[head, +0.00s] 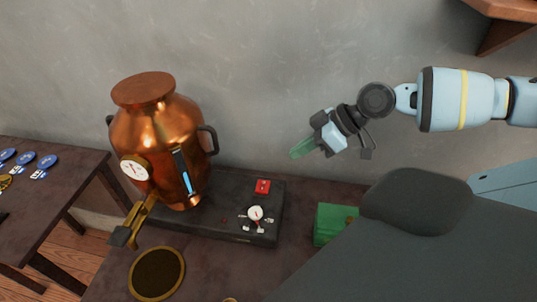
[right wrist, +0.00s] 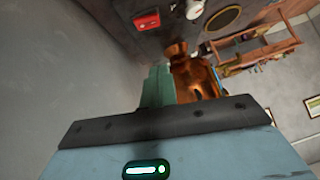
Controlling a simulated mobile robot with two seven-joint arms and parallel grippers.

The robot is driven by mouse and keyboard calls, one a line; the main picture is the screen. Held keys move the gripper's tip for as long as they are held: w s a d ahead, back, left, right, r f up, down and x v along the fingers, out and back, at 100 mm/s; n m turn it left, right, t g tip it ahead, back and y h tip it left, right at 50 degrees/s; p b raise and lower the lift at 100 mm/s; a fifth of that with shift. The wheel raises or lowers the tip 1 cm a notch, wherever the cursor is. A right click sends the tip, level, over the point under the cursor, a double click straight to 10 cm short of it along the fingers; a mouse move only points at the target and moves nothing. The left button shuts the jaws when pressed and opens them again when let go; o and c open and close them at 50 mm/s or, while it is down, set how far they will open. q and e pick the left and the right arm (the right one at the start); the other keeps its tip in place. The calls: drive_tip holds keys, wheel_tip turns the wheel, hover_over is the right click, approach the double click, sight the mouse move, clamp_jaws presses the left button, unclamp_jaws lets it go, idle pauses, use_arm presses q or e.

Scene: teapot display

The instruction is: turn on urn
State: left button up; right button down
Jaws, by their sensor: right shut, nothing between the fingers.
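The copper urn (head: 160,140) stands upright on a dark base (head: 235,232) in the head view, with a round gauge, a blue-lit level strip and a brass tap (head: 139,215). On the base, right of the urn, are a red switch (head: 263,186) and a white dial (head: 256,212). My right gripper (head: 303,149) is shut and empty, above and to the right of the base, apart from it. In the right wrist view, the green fingertips (right wrist: 158,86) are together, with the urn (right wrist: 195,78) behind them and the red switch (right wrist: 146,21) near the top. My left gripper is not in view.
A green box (head: 333,222) sits on the table right of the base. A round dark tray with a gold rim (head: 133,284) lies in front. A side table (head: 50,210) at left holds several blue badges. A wooden shelf (head: 508,10) juts out at upper right.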

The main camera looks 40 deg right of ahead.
drive_tip(key=shift+a, duration=0.1)
hover_over(257, 189)
drive_tip(key=s+d, duration=0.2)
drive_tip(key=d, duration=0.1)
wheel_tip(257, 189, down, 7)
drive_tip(key=shift+w+a+r, duration=0.15)
wheel_tip(257, 189, down, 3)
drive_tip(key=shift+a+f, duration=0.15)
drive_tip(key=shift+s+a+f, duration=0.1)
drive_tip(key=shift+s+f, duration=0.1)
drive_tip(key=shift+f, duration=0.3)
